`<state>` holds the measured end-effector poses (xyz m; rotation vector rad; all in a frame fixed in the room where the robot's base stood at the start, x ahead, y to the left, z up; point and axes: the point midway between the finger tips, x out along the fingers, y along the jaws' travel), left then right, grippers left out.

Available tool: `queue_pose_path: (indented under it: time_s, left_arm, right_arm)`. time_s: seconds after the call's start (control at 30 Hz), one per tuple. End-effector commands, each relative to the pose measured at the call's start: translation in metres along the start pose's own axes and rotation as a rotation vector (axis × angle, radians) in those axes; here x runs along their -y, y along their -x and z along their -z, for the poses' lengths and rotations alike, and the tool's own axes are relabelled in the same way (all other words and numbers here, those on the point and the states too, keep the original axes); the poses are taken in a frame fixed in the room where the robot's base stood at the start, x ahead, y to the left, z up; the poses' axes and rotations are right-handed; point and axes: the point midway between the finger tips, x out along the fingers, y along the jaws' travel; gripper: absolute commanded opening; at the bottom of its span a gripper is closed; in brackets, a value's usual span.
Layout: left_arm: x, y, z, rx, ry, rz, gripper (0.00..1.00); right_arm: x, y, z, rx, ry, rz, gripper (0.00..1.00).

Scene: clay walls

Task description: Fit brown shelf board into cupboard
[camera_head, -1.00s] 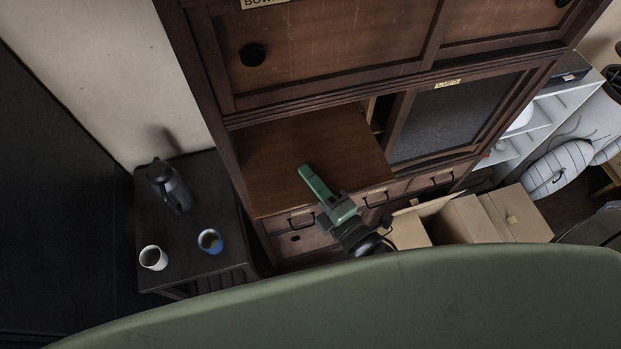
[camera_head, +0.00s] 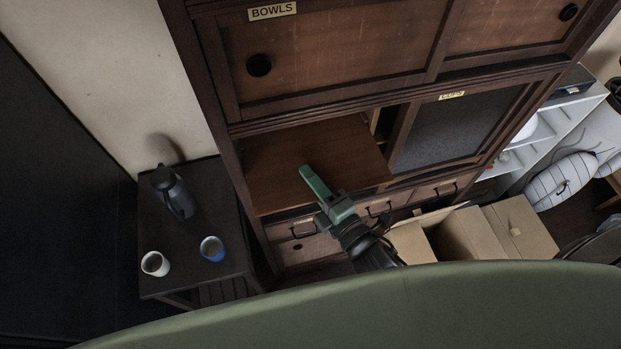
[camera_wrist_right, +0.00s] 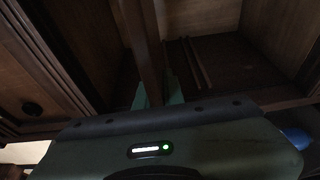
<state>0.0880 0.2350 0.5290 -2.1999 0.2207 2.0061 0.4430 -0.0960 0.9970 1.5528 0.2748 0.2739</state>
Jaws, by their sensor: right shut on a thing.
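The brown shelf board (camera_head: 280,165) lies roughly flat in the open left bay of the dark wooden cupboard (camera_head: 222,100), below the door marked BOWLS. Its front edge shows above the drawers; its far end is in the shade of the bay. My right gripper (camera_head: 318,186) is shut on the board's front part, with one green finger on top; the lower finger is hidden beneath. In the right wrist view the board (camera_wrist_right: 146,45) shows edge-on between the green fingers (camera_wrist_right: 157,92), with the cupboard's inside behind it. My left gripper is not in view.
A dark side table (camera_head: 200,262) at the left holds a black jug (camera_head: 176,192), a white cup (camera_head: 155,263) and a blue cup (camera_head: 212,248). A dark sliding panel (camera_head: 450,130) covers the bay's right side.

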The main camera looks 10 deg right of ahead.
Motion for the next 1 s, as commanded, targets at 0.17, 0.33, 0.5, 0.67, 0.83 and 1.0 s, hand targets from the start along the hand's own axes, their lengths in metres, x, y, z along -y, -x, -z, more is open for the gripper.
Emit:
queue_pose_path:
  time_s: [0.17, 0.33, 0.5, 0.67, 0.83, 1.0]
  left_arm:
    - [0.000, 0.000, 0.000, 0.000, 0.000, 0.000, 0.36]
    - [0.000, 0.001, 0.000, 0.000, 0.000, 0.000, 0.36]
    - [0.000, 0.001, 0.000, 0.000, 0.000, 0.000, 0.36]
    - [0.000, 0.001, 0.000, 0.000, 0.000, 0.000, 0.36]
    - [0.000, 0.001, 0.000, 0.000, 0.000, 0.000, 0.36]
    - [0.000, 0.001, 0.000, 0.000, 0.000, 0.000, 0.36]
  right_arm:
    - [-0.002, -0.005, -0.002, -0.001, 0.001, -0.004, 0.00]
    - [-0.002, -0.009, -0.003, 0.000, 0.001, -0.004, 0.00]
    - [-0.002, -0.013, -0.004, -0.001, 0.001, -0.004, 0.00]
    - [-0.002, -0.017, -0.005, -0.001, 0.001, -0.004, 0.00]
    - [-0.002, -0.021, -0.007, -0.001, 0.001, -0.004, 0.00]
    - [-0.002, -0.025, -0.008, -0.001, 0.001, -0.005, 0.00]
